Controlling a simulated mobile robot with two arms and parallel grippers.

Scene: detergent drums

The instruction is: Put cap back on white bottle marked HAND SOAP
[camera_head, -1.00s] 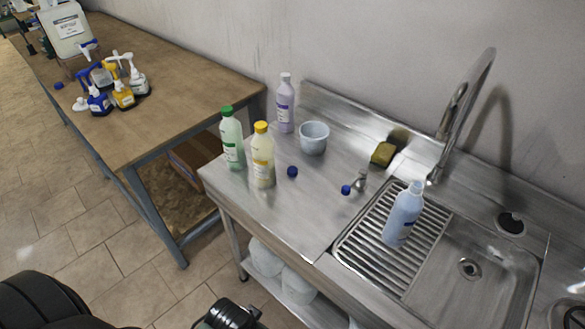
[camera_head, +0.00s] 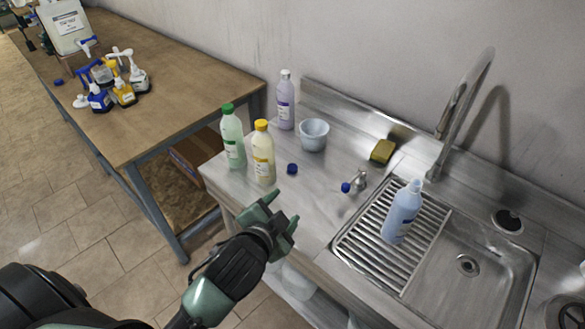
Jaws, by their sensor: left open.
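No label is legible as HAND SOAP, and I see no plainly white bottle at the sink. A pale blue bottle (camera_head: 402,212) stands upright on the ribbed drainboard, its pale neck showing no coloured cap. A dark blue cap (camera_head: 292,169) lies on the steel counter beside the yellow-capped bottle (camera_head: 263,154). Another blue cap-like piece (camera_head: 346,187) lies against a small metal fitting (camera_head: 360,181) near the drainboard. My left gripper (camera_head: 282,211) is open and empty at the counter's front edge, below the dark blue cap in the picture. My right gripper is out of view.
A green bottle (camera_head: 232,137), a lavender bottle (camera_head: 285,101) and a pale bowl (camera_head: 314,135) stand on the counter's left. A sponge (camera_head: 383,150) and tall faucet (camera_head: 462,110) are behind. A wooden table (camera_head: 150,110) at left holds several pump bottles.

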